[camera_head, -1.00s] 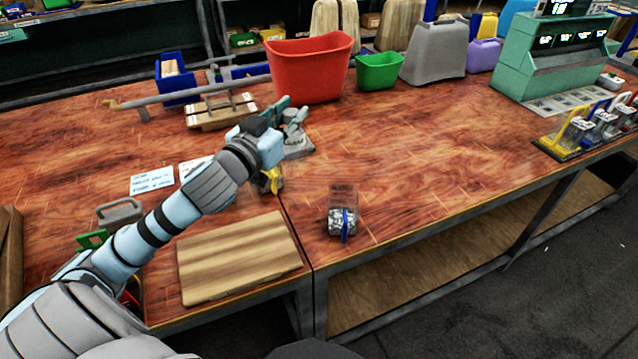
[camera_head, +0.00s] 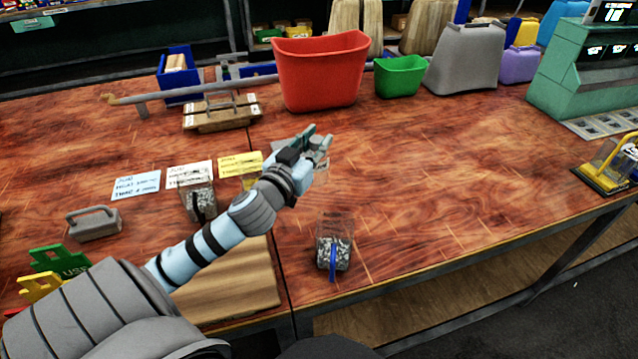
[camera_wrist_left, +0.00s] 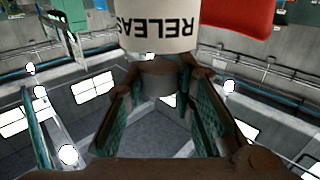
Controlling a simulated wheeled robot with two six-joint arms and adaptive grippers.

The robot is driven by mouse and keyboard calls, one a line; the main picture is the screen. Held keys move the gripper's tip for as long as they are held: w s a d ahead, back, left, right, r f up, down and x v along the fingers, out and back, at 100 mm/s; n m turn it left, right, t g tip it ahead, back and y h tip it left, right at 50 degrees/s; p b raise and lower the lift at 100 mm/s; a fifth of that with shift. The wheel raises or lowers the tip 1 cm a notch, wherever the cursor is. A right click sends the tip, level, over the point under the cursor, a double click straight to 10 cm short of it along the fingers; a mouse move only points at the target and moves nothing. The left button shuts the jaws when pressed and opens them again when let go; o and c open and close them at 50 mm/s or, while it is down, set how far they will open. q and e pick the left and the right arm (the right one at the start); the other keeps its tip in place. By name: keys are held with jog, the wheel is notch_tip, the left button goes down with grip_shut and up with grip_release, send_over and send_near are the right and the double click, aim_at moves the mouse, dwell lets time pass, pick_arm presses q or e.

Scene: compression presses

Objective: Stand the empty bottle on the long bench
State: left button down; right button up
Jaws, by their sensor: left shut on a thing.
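My left gripper (camera_head: 318,146) is above the middle of the long bench (camera_head: 420,185), in front of the red bin. In the left wrist view its fingers (camera_wrist_left: 160,105) close around the grey narrow part of a bottle. The bottle's pale label (camera_wrist_left: 158,28) shows the letters RELEAS. The bottle's far end is cut off by the wrist view's top edge. In the head view the bottle is mostly hidden by the gripper, and I cannot tell its tilt or whether it touches the bench. My right gripper is out of view.
A red bin (camera_head: 320,72) and a green bin (camera_head: 400,77) stand behind. A clear container of grey pieces with a blue strip (camera_head: 334,240) stands near the front edge. Coloured cards (camera_head: 190,175) lie left. The bench right of the gripper is clear.

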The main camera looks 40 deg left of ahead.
aim_at(316, 174)
pick_arm(q)
jog(key=f+b, duration=0.2)
jog(key=f, duration=0.7)
jog(key=shift+w+b, duration=0.2)
jog(key=shift+b, duration=0.2)
jog(key=shift+r, duration=0.1)
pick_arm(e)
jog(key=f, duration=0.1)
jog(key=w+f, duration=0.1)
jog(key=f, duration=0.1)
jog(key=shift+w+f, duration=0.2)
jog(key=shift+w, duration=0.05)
pick_arm(q)
jog(key=c, duration=1.4)
grip_release()
jog(key=shift+w, duration=0.1)
jog(key=shift+o, duration=0.2)
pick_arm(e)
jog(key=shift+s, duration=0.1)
pick_arm(q)
jog(key=shift+s, duration=0.35)
jog(key=s+d, duration=0.2)
jog(key=s, duration=0.9)
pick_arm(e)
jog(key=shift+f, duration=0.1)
pick_arm(q)
jog(key=shift+s, duration=0.1)
